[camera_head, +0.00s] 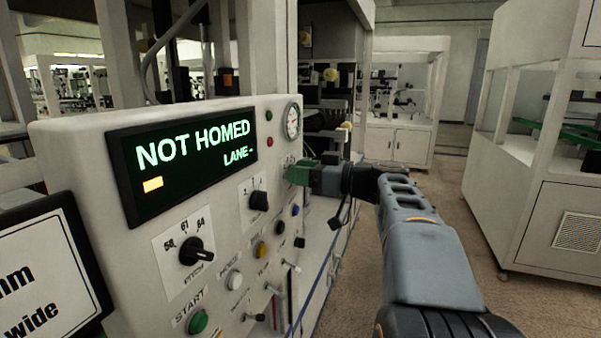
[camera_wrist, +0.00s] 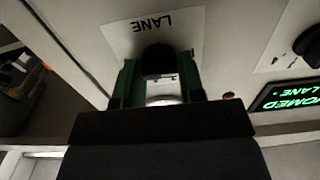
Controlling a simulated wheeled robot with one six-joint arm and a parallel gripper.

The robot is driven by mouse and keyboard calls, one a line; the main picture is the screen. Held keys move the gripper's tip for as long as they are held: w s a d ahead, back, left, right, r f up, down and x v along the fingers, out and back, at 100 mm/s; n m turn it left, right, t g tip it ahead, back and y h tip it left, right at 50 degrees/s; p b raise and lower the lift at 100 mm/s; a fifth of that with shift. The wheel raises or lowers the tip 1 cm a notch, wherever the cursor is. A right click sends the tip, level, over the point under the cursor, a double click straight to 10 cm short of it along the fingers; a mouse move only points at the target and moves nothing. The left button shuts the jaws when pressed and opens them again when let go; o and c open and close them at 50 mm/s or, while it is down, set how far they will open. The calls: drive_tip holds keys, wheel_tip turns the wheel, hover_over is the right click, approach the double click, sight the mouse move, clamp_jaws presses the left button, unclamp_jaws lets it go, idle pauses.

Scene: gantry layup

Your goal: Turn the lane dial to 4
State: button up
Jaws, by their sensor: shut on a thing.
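The lane dial (camera_wrist: 158,60) is a dark knob under an upside-down LANE label (camera_wrist: 153,25) in the wrist view. My gripper (camera_head: 299,173) has green fingers and reaches the right part of the white panel in the head view. In the wrist view its fingers stand on both sides of the dial, shut on it. The gripper hides the dial in the head view, and the dial's pointer and numbers cannot be read. The display (camera_head: 187,160) reads NOT HOMED, with LANE and a dash.
The panel also carries a pitch dial (camera_head: 196,251), another black dial (camera_head: 259,200), a green START button (camera_head: 198,322), several small buttons and levers, and a round gauge (camera_head: 292,121) above my gripper. A white cabinet (camera_head: 545,215) stands at right, with open floor before it.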

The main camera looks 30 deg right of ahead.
drive_tip(key=m, duration=0.7)
drive_tip(key=m+p, duration=0.1)
drive_tip(key=m, duration=1.3)
drive_tip(key=shift+w+d+f, duration=0.1)
drive_tip(key=shift+d+f, duration=0.05)
drive_tip(key=shift+f, duration=0.1)
drive_tip(key=shift+f+m+p, duration=0.1)
drive_tip(key=shift+m+p, duration=0.2)
drive_tip(key=shift+m, duration=0.1)
drive_tip(key=o, duration=0.9)
drive_tip(key=shift+o, duration=0.2)
